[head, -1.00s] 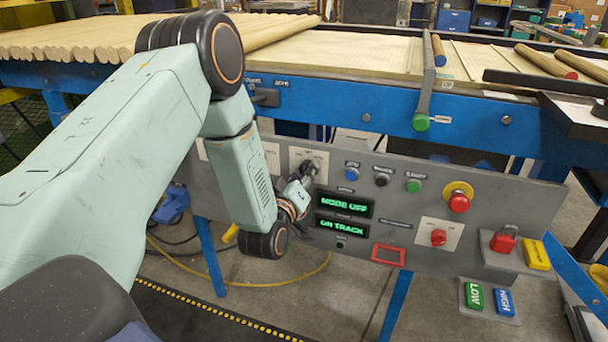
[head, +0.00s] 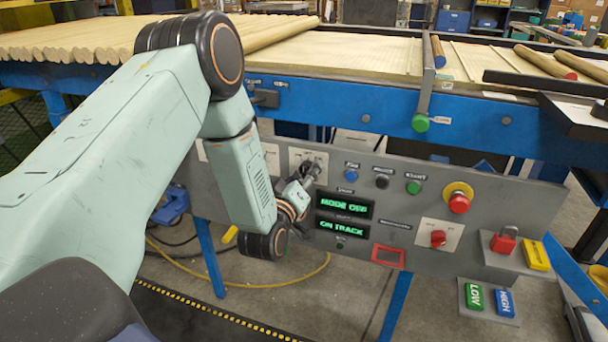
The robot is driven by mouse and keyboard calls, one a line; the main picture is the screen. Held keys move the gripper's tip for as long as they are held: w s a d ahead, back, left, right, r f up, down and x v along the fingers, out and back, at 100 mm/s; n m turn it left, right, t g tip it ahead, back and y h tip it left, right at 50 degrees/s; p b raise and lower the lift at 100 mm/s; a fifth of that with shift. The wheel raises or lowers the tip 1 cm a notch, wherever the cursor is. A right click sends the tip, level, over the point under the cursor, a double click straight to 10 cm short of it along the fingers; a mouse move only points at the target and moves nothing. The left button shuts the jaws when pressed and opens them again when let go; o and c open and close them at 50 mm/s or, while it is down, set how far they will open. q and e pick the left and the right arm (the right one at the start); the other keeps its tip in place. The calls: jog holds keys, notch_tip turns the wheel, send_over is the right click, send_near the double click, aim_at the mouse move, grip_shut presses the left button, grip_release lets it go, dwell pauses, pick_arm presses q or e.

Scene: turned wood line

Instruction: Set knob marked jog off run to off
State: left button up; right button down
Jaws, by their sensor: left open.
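The grey control panel (head: 480,195) hangs below the blue conveyor frame. A knob (head: 312,168) with a dark grip sits on a white plate in the panel's upper left part. Its marks are too small to read. The upper green display (head: 344,205) reads "MODE OFF" and the lower display (head: 341,229) reads "ON TRACK". My left gripper (head: 306,182) is open, its fingers close to the knob at its lower left. I cannot tell whether they touch it. My left arm hides part of the panel's left side. My right gripper is not in view.
Blue, black and green buttons (head: 413,187) sit right of the knob. A red emergency button (head: 459,202) on yellow, a red knob (head: 438,239) and a red padlock (head: 503,240) are farther right. Wooden rods (head: 60,38) lie on the conveyor above.

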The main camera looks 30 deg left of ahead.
pick_arm(q)
jog(key=v, duration=1.2)
dwell(0.4)
jog(key=s+d+f+m+g+h, duration=0.2)
jog(key=s+d+f+m+g, duration=0.15)
jog(key=f, duration=0.35)
jog(key=s+d+f+m+g+h, duration=0.2)
jog(key=s+f+g, duration=0.25)
jog(key=f, duration=0.35)
jog(key=s+d+f+m+g+p, duration=0.1)
jog(key=s+f+g, duration=0.1)
jog(key=s, duration=0.5)
jog(key=s+d+f+m+g+p, duration=0.1)
jog(key=s+d+m+g, duration=0.1)
jog(key=s+g, duration=0.2)
jog(key=s+d+f+m+g+p, duration=0.1)
jog(key=s+f+g, duration=0.1)
jog(key=s, duration=0.8)
jog(key=shift+d+f+g, duration=0.4)
jog(key=shift+g, duration=0.3)
jog(key=shift+m, duration=0.25)
